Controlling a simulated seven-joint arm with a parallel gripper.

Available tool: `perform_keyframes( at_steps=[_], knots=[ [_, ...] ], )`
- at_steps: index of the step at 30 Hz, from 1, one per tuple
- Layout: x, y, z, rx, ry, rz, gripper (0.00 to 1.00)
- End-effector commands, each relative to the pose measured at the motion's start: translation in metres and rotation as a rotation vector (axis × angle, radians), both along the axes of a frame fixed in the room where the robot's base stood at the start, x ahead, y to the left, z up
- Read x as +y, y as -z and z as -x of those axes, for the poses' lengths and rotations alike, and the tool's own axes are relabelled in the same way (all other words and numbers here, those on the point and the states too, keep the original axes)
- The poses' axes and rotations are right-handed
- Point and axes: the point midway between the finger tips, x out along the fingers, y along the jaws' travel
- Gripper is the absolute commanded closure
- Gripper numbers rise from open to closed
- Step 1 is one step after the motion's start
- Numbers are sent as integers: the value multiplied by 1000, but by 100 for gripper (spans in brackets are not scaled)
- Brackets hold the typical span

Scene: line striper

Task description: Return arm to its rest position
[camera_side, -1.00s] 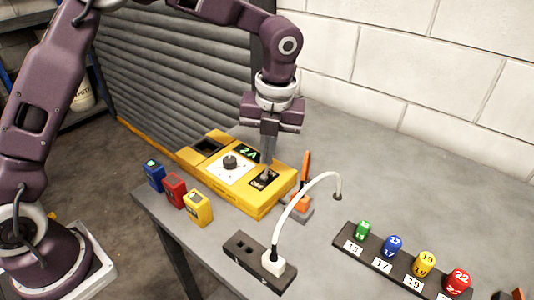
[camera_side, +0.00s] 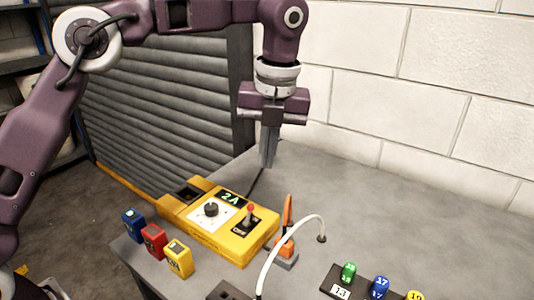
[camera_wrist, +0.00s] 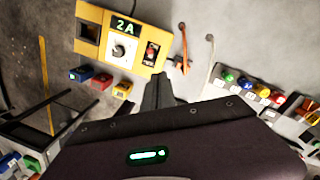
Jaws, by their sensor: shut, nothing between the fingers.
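My gripper (camera_side: 268,165) is shut and empty, pointing down in the air above and behind the yellow control box (camera_side: 205,244). In the wrist view my gripper (camera_wrist: 163,75) shows at the middle, with the control box (camera_wrist: 95,40) beyond it. The box has a green "2A" display (camera_side: 231,198), a black knob (camera_side: 211,209) on a white dial plate, and a red-tipped switch lever (camera_side: 250,214). The gripper is apart from the lever.
Blue (camera_side: 133,225), red (camera_side: 154,240) and yellow (camera_side: 178,258) blocks stand along the table's left edge. A white cable (camera_side: 290,228) arcs in front of the box beside an orange-handled item (camera_side: 288,215). A numbered rack with coloured caps (camera_side: 349,272) stands at lower right. The back right table is clear.

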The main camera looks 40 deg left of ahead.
Motion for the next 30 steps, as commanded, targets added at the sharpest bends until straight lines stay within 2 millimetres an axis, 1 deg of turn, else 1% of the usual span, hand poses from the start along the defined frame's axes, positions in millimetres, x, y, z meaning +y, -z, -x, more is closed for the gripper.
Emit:
perform_keyframes(
  at_steps=[8,10,11,12,14,15,17,18,20,21,24,27,30],
  knots=[
    [1,-2,2,-6,-14,0,100],
    [7,-14,11,-44,-102,-1,100],
    [12,-23,19,-74,-174,2,100],
    [22,-35,34,-121,-304,9,100],
    [39,-53,63,-204,-550,38,100],
    [52,-61,85,-259,-738,69,100],
    [70,-68,119,-331,-1027,134,100],
    [82,-68,142,-371,-1225,188,100],
    [96,-63,177,-413,-1520,283,100],
    [104,-57,199,-428,-1708,353,100],
    [115,-36,241,-420,-2106,518,100],
    [119,-16,265,-381,-2365,640,100],
    [120,-7,275,-350,-2489,700,100]
  ],
)
